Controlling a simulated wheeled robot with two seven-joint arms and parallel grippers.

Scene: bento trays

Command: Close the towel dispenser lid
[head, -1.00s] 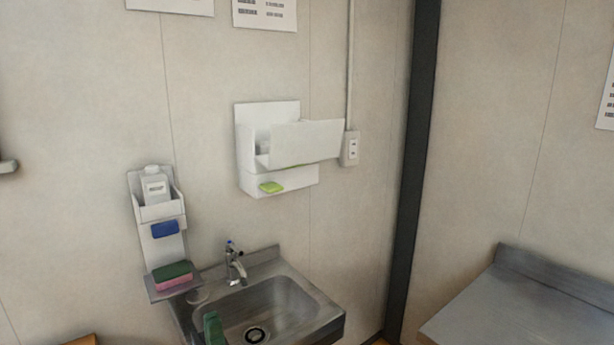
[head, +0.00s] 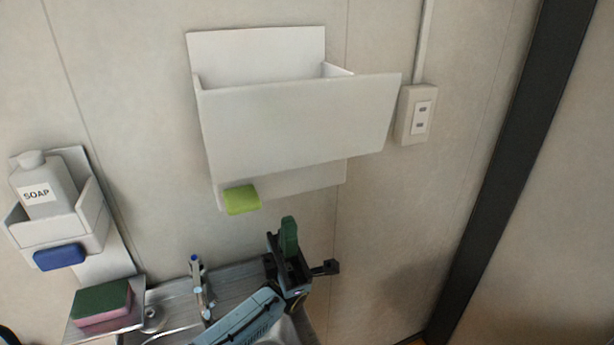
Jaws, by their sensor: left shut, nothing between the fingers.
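The white towel dispenser (head: 255,50) is mounted on the wall in the upper middle. Its lid, a white front panel (head: 295,125), stands open, away from the back plate, with its right end jutting out past the box. An opening shows above the lid; what is inside is hidden. My left gripper (head: 289,238), with a green tip, is shut and empty. It is below the dispenser and apart from the lid, in front of the sink area. My right gripper is not in view.
A light-green block (head: 241,200) sits at the dispenser's lower left. A soap bottle (head: 45,188) stands in a wall holder at left, above a blue block (head: 58,257) and a sponge (head: 101,302). A faucet (head: 199,288) rises from the sink. A wall outlet (head: 416,115) is just right of the lid.

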